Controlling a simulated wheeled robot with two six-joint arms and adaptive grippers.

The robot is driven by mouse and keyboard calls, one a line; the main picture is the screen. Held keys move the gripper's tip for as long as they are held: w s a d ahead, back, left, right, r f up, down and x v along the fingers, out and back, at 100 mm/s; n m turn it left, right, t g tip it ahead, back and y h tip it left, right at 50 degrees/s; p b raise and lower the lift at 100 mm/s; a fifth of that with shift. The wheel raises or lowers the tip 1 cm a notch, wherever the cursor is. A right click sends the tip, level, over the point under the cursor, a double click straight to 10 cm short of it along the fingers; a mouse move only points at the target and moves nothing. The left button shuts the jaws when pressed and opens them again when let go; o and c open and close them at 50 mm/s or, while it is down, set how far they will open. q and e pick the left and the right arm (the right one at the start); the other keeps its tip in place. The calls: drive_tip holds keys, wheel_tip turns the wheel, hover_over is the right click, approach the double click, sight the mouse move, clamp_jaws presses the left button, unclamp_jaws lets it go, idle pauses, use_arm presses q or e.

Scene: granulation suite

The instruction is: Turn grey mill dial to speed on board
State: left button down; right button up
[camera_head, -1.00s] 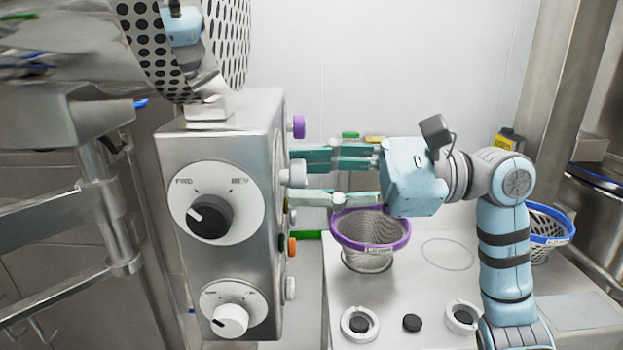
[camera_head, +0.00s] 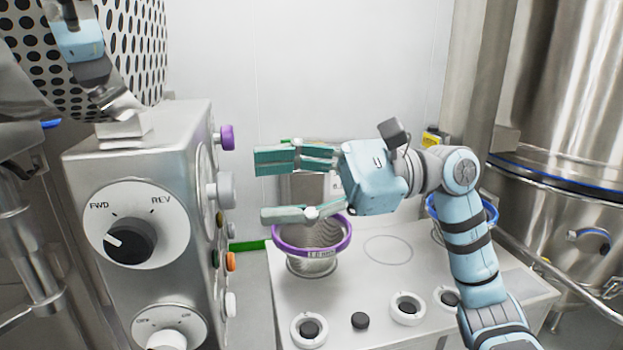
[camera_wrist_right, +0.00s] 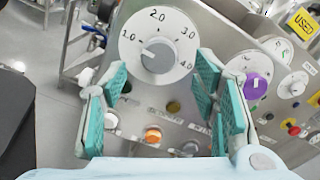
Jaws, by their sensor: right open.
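The grey dial knob (camera_head: 222,190) sticks out from the right face of the steel control box (camera_head: 140,150). In the right wrist view the grey knob (camera_wrist_right: 158,55) sits on a round white scale marked 1.0 to 4.0. Its light pointer line appears to point up-left, near 1.0. My right gripper (camera_head: 268,187) is open and empty, to the right of the knob with a gap between. In the right wrist view, its green-padded fingers (camera_wrist_right: 163,78) stand on either side of the lower dial. My left gripper is not seen. No board with a speed shows.
A purple knob (camera_head: 227,137) is above the grey one, an orange knob (camera_head: 231,261) below. The front face carries a black FWD/REV dial (camera_head: 130,240). A purple-rimmed sieve basket (camera_head: 312,240) stands on the bench (camera_head: 400,285) below my right gripper. A perforated drum (camera_head: 130,45) is at upper left.

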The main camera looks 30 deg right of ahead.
drive_tip(key=v, duration=0.8)
